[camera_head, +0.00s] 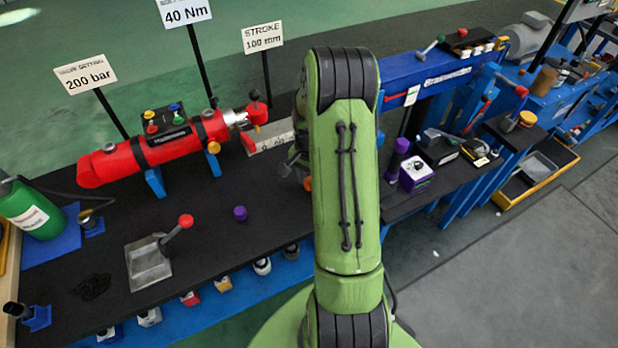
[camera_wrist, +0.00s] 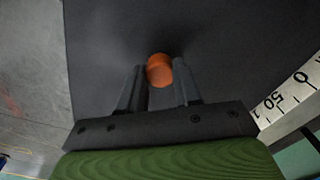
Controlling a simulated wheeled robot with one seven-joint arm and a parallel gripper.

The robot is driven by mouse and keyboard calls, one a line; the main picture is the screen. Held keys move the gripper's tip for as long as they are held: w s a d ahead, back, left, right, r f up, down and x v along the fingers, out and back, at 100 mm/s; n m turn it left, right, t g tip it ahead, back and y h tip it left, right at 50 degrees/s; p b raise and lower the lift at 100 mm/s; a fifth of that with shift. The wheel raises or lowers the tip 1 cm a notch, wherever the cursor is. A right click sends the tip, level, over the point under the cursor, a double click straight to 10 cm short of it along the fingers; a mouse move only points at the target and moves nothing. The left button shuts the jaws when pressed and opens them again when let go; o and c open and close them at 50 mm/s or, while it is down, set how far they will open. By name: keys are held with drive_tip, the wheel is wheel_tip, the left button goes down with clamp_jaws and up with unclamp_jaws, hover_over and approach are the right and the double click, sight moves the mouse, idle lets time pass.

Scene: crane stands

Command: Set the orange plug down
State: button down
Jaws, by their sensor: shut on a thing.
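The orange plug (camera_wrist: 159,70) is a small round-topped piece between the fingertips of my gripper (camera_wrist: 160,86) in the wrist view. My gripper is shut on it, over the black bench top. I cannot tell whether the plug touches the bench. In the head view a bit of the orange plug (camera_head: 308,184) shows at the left edge of my green arm, which hides most of my gripper (camera_head: 297,166).
A white ruler (camera_wrist: 290,92) lies to the right in the wrist view. In the head view a red cylinder (camera_head: 110,165) stands behind, with a purple plug (camera_head: 240,213) and a grey tray with a red-knobbed lever (camera_head: 148,264) to the left. Bare bench lies between them.

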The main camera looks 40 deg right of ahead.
sight(309, 181)
drive_tip(key=shift+f, duration=0.25)
drive_tip(key=c, duration=0.8)
unclamp_jaws()
drive_tip(key=shift+r, duration=0.1)
wheel_tip(309, 181, up, 12)
drive_tip(key=p, duration=0.3)
drive_tip(key=s+a+r+n+t+h, duration=0.1)
drive_tip(key=s+a+r+n+t, duration=0.15)
drive_tip(key=a+r+n, duration=0.7)
drive_tip(key=s+a+r+n+t, duration=0.1)
drive_tip(key=s+a+r, duration=0.1)
drive_tip(key=s+a, duration=0.2)
drive_tip(key=s+a+r+n+t, duration=0.1)
drive_tip(key=s+a+r+n, duration=0.1)
drive_tip(key=s+a, duration=0.2)
drive_tip(key=s+a+r+n+t+y, duration=0.1)
drive_tip(key=s+a+n, duration=0.1)
drive_tip(key=s+a, duration=0.3)
drive_tip(key=shift+s+a+r+n, duration=0.1)
drive_tip(key=shift+a+r+n, duration=0.15)
drive_tip(key=shift+a+r, duration=0.15)
